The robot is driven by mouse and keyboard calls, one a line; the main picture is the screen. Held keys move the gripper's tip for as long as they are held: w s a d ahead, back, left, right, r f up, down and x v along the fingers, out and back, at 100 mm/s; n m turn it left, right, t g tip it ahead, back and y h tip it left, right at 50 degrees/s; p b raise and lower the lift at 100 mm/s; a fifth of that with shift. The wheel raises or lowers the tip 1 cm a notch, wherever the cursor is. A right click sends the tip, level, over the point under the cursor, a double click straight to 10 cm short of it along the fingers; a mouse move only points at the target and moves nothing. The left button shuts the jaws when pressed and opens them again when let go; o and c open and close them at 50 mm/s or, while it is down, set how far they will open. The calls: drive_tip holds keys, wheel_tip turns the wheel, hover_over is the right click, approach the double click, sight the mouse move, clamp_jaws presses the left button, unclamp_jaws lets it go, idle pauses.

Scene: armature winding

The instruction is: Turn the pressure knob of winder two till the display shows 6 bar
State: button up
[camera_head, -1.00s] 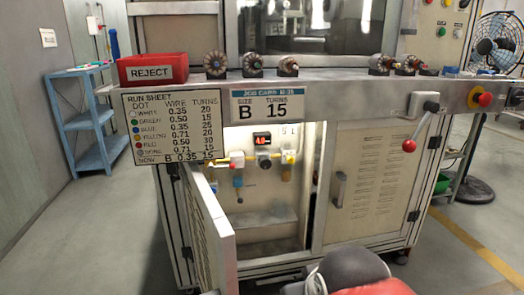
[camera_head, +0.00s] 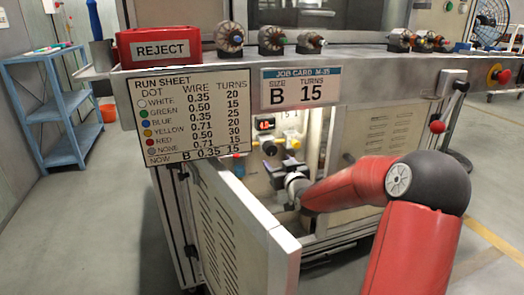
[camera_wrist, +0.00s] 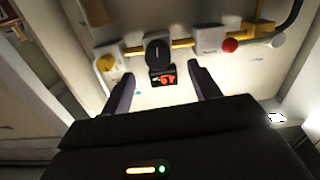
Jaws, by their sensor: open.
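The dark round pressure knob (camera_wrist: 158,53) sits on a yellow pipe inside the open cabinet; it also shows in the head view (camera_head: 270,149). The small red-digit display (camera_wrist: 162,77) is beside it and upside down in the wrist view. In the head view the display (camera_head: 264,124) is above the knob and seems to read 4.9, though the digits are small. My gripper (camera_wrist: 161,72) is open and empty, its fingers pointing at the knob from a short way off, apart from it. In the head view my gripper (camera_head: 287,168) is inside the cabinet opening.
The open cabinet door (camera_head: 240,225) stands left of my arm. A red knob (camera_wrist: 229,45) and a yellow knob (camera_wrist: 105,62) flank the pressure knob. The run sheet (camera_head: 190,115) and job card (camera_head: 300,88) hang above the opening. The closed right door (camera_head: 372,130) is behind my arm.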

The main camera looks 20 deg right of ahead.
sight(272, 151)
drive_tip(key=w, duration=0.8)
drive_tip(key=shift+d+r+p, duration=0.1)
drive_tip(key=shift+d+p, duration=0.15)
drive_tip(key=shift+p, duration=0.1)
drive_tip(key=c, duration=1)
drive_tip(key=shift+o, duration=0.2)
drive_tip(key=shift+m+b, duration=0.3)
drive_tip(key=shift+m, duration=0.2)
drive_tip(key=m+b, duration=0.1)
drive_tip(key=m, duration=0.1)
drive_tip(key=shift+m, duration=0.4)
drive_tip(key=shift+m+b, duration=0.85)
drive_tip(key=shift+m, duration=1.25)
